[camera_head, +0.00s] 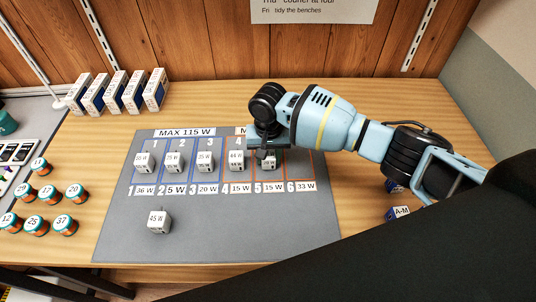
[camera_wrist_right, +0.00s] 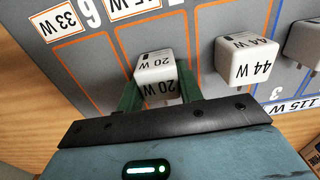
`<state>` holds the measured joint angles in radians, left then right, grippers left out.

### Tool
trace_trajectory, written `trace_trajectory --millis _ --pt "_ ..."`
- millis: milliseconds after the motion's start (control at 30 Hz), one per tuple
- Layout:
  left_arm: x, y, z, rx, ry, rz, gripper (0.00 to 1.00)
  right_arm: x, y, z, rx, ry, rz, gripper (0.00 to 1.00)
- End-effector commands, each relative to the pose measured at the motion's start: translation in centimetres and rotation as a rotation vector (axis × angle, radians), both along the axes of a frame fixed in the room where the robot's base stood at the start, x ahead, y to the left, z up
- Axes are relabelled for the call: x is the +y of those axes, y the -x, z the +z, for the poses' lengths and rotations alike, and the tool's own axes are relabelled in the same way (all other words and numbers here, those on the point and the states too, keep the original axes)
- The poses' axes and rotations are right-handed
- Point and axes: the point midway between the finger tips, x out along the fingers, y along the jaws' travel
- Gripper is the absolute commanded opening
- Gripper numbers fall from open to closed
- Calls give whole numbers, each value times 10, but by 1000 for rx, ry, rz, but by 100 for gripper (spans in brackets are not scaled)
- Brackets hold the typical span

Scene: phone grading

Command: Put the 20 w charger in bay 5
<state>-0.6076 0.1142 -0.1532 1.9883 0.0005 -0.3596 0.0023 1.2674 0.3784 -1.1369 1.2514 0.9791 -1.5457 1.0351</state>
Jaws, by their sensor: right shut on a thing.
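The white 20 W charger (camera_wrist_right: 156,75) is between the green fingers of my right gripper (camera_wrist_right: 153,92) in the right wrist view. The gripper is shut on it. In the head view the charger (camera_head: 270,162) shows under my right gripper (camera_head: 262,152), within the orange outline of bay 5 on the grey mat (camera_head: 230,230). I cannot tell whether its base touches the mat. The 15 W label of bay 5 (camera_head: 269,188) lies just in front of it. My left gripper is not in view.
The 44 W charger (camera_wrist_right: 247,58) stands close by in bay 4. Other chargers stand in bays 1 to 3, and a 45 W charger (camera_head: 158,221) sits at the mat's front. Bay 6 (camera_head: 300,165) looks empty. Boxes (camera_head: 118,90) and numbered jars (camera_head: 48,195) stand left.

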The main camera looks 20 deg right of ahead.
Motion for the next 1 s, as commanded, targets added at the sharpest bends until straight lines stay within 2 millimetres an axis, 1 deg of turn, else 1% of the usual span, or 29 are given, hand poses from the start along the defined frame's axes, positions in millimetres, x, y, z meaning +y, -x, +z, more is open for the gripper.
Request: trace_trajectory --millis 367,400,533,867,967,1000 --pt "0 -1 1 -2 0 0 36 1 -1 -3 -2 -1 0 12" --pt "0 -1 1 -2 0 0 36 1 -1 -3 -2 -1 1 40" --pt "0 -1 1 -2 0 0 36 0 -1 -3 -2 -1 0 57" --pt "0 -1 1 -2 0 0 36 0 -1 -1 -3 -1 0 58" --pt "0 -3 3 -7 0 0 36 0 -1 7 -4 -2 0 58" --pt "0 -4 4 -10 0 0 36 1 -1 13 -6 -2 0 58"
